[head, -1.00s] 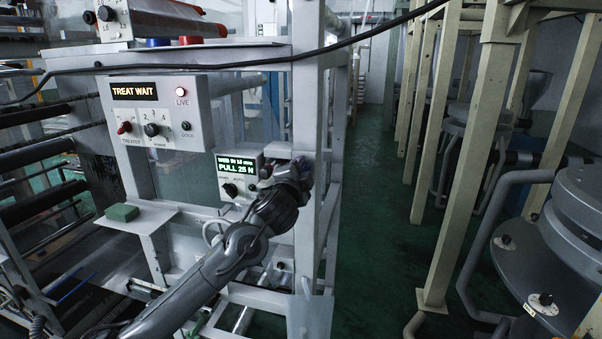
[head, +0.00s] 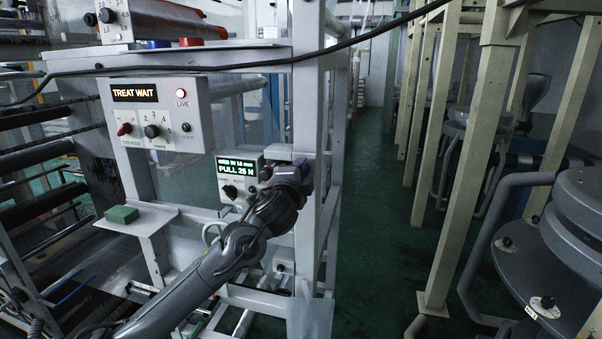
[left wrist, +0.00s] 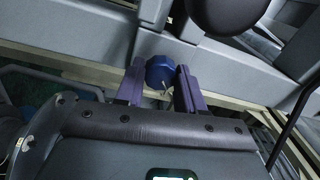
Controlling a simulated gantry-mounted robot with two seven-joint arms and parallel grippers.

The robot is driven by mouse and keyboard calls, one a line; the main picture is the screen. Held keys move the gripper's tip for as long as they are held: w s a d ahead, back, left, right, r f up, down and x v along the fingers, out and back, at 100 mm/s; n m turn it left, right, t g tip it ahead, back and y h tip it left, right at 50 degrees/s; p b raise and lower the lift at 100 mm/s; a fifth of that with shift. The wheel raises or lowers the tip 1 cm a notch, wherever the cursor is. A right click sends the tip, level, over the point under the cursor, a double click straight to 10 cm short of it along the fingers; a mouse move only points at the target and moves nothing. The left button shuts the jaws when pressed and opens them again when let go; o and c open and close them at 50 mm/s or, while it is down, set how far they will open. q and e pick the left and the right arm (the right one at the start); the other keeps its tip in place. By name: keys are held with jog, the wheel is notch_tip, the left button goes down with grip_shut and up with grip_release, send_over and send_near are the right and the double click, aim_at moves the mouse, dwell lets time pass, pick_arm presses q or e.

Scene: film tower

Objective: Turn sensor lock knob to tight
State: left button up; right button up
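A blue lock knob (left wrist: 159,72) with a small pale pin shows in the left wrist view. My left gripper (left wrist: 160,82) has its two purple fingers on either side of this knob. The knob nearly fills the space between the fingertips; whether both fingers press on it is unclear. In the head view my left gripper (head: 303,172) is at the grey upright post (head: 307,110), just right of the small display box, and my wrist hides the knob. The knob's tight or loose setting cannot be read. My right gripper is not in view.
The display box (head: 237,177) reads "PULL 25 N". The treater panel (head: 155,114) reads "TREAT WAIT" with a lit LIVE lamp. A green block (head: 122,214) lies on a small shelf. A black cable (head: 250,61) crosses above. The green aisle floor (head: 375,200) is clear.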

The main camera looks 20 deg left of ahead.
pick_arm(q)
jog(key=o, duration=0.4)
jog(key=shift+s, duration=0.1)
jog(key=s+b, duration=0.2)
jog(key=s, duration=0.8)
jog(key=shift+s+d+f, duration=0.2)
jog(key=shift+s+d, duration=0.1)
jog(key=shift+d, duration=0.15)
